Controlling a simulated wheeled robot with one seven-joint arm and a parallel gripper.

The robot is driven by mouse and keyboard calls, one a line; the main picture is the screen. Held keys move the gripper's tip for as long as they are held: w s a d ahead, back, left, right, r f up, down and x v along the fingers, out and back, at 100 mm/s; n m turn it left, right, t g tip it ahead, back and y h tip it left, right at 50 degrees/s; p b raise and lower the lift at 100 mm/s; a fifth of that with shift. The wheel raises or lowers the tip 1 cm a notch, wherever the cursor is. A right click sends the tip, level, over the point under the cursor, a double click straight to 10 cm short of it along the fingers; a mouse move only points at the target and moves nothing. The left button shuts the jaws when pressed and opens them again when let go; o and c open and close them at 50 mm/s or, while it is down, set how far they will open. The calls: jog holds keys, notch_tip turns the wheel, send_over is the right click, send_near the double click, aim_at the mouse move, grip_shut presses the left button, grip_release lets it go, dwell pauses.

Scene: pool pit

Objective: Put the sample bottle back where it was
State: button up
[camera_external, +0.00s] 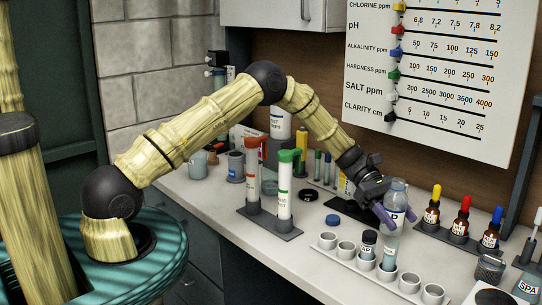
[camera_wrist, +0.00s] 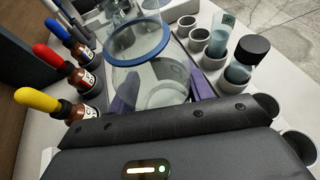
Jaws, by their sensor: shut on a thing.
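In the wrist view the see-through bottle (camera_wrist: 138,62) with a blue ring lies between the fingers (camera_wrist: 163,92).
A small dark-capped vial (camera_external: 369,245) stands in the rack close left of the bottle, among several round cups (camera_external: 410,282). Dropper bottles with yellow, red (camera_external: 460,220) and blue tops stand to the right. Two tubes (camera_external: 285,185) stand in a dark base at left.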

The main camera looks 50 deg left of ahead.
aim_at(397, 233)
jog(key=shift+f+p, duration=0.35)
jog(key=shift+f, duration=1.5)
jog(key=shift+f, duration=0.2)
jog(key=o, duration=1.1)
jog(key=shift+c, duration=0.2)
